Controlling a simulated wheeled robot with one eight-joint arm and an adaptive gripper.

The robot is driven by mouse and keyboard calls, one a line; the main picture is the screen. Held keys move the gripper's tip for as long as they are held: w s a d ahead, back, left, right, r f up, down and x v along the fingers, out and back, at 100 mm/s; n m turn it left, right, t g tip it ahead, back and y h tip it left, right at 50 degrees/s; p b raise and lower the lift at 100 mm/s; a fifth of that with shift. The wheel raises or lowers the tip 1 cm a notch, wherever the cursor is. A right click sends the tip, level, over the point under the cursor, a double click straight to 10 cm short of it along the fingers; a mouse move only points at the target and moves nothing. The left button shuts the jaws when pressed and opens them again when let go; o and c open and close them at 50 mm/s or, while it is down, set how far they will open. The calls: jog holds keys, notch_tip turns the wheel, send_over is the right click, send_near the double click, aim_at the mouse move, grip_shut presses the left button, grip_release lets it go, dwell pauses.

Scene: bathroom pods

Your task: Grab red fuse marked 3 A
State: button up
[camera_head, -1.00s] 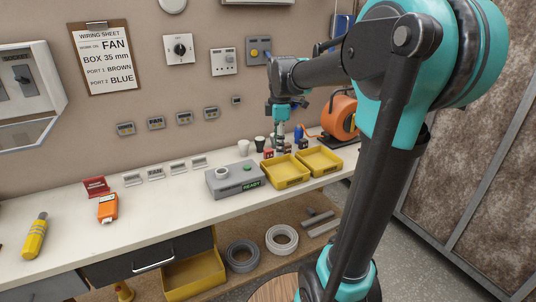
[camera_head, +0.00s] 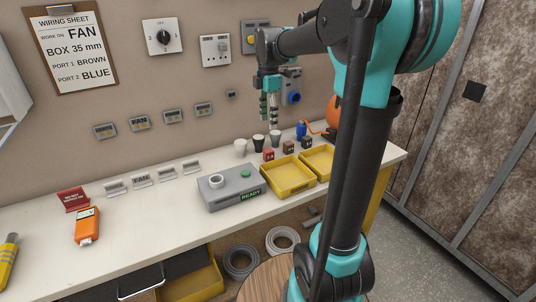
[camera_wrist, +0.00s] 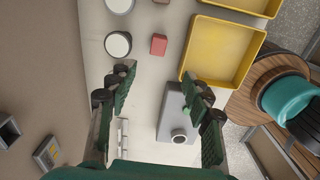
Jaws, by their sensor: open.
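A small red block (camera_head: 268,155), likely the red fuse, stands on the bench behind the yellow trays. Its marking is too small to read. In the wrist view the red block (camera_wrist: 158,45) lies just beyond the fingertips, roughly midway between them. My gripper (camera_head: 268,118) points down in the air above the cups and blocks, apart from them. In the wrist view my gripper (camera_wrist: 158,76) has its two green fingers spread with nothing between them. A brown block (camera_head: 288,147) and a dark block (camera_head: 306,145) stand to the right of the red one.
Cups, one white (camera_head: 240,147) and one dark-topped (camera_head: 258,143), stand close behind and left. Yellow trays (camera_head: 290,190) and a grey READY box (camera_head: 230,203) sit in front. A blue item (camera_head: 301,131) and orange reel stand at right.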

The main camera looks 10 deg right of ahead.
send_near(269, 150)
notch_tip(269, 150, down, 6)
jog(key=shift+s+a+r, duration=0.1)
jog(key=shift+s+r, duration=0.05)
jog(key=shift+r, duration=0.1)
jog(key=shift+w+d+f, duration=0.1)
jog(key=shift+w+f, duration=0.05)
jog(key=shift+f, duration=1.2)
jog(key=shift+w+d+f, duration=0.1)
jog(key=shift+f, duration=1.2)
jog(key=c, duration=1)
jog(key=shift+c, duration=0.2)
jog(key=shift+r, duration=0.1)
